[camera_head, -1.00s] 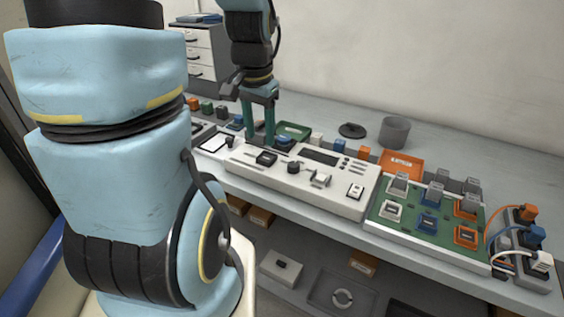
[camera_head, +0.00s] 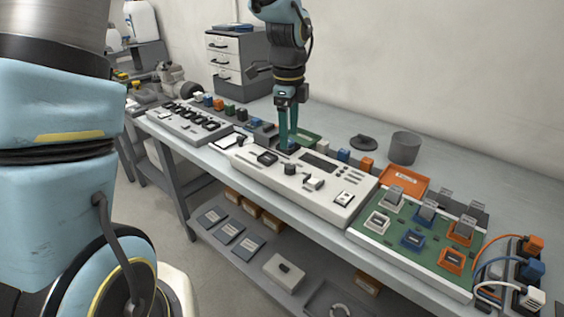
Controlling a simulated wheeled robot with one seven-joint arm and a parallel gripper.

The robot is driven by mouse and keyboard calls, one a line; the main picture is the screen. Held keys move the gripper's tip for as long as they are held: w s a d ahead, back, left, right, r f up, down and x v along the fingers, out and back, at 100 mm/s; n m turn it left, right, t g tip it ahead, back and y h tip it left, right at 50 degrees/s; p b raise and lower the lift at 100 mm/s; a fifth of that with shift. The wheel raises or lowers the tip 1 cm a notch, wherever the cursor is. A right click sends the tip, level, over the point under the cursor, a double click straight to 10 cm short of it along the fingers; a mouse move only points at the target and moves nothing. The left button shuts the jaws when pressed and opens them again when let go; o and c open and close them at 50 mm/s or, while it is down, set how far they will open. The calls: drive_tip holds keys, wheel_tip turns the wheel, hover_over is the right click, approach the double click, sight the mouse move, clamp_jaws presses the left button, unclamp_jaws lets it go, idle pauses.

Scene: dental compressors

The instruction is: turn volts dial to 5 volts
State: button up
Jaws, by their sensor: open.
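A long white control console (camera_head: 330,211) lies on the workbench, with a dark display (camera_head: 318,162), knobs and switches on its top. My gripper (camera_head: 288,145) points straight down at the console's far left part, its teal fingers open. The fingertips are at a small dark blue dial (camera_head: 287,150), which they partly hide. I cannot tell whether they touch it. The dial's markings and pointer are too small to read, so I cannot tell its setting or confirm its label.
A green board (camera_head: 390,246) with coloured sockets stands right of the console, beside plugs with cables (camera_head: 532,270). An orange tray (camera_head: 404,178) and a grey cup (camera_head: 404,148) sit behind. Another switch panel (camera_head: 190,124) is at left. A drawer cabinet (camera_head: 238,62) stands at the back.

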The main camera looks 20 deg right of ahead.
sight(289, 166)
wheel_tip(289, 166, down, 9)
drive_tip(key=shift+w+d+f+p, duration=0.15)
drive_tip(key=shift+p, duration=0.7)
clamp_jaws()
